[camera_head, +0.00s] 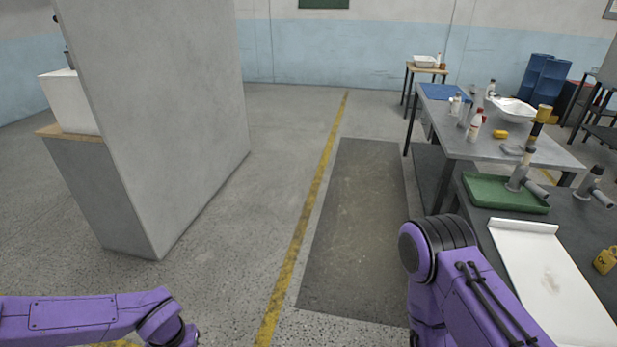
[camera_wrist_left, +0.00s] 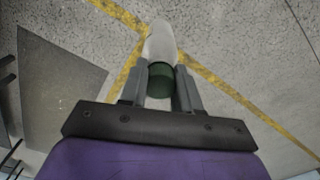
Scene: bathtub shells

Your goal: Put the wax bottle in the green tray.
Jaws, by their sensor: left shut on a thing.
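In the left wrist view my left gripper (camera_wrist_left: 161,80) is shut on the green-capped end of a pale bottle, taken as the wax bottle (camera_wrist_left: 160,42). Its body points away from the fingers, over the floor; no label can be read. In the head view my left arm is at the lower left, its gripper and the bottle out of frame. The green tray (camera_head: 490,194) lies on the dark near bench at the right, far from the left arm. My right arm is at the lower right; its gripper is out of view.
A grey tool (camera_head: 517,181) stands at the tray's right part. A white sheet-like tray (camera_head: 535,265) and a yellow padlock-like item (camera_head: 606,260) lie nearer. The far bench (camera_head: 470,146) holds several bottles and a white basin (camera_head: 514,110). A grey partition (camera_head: 160,110) stands left; the middle floor is clear.

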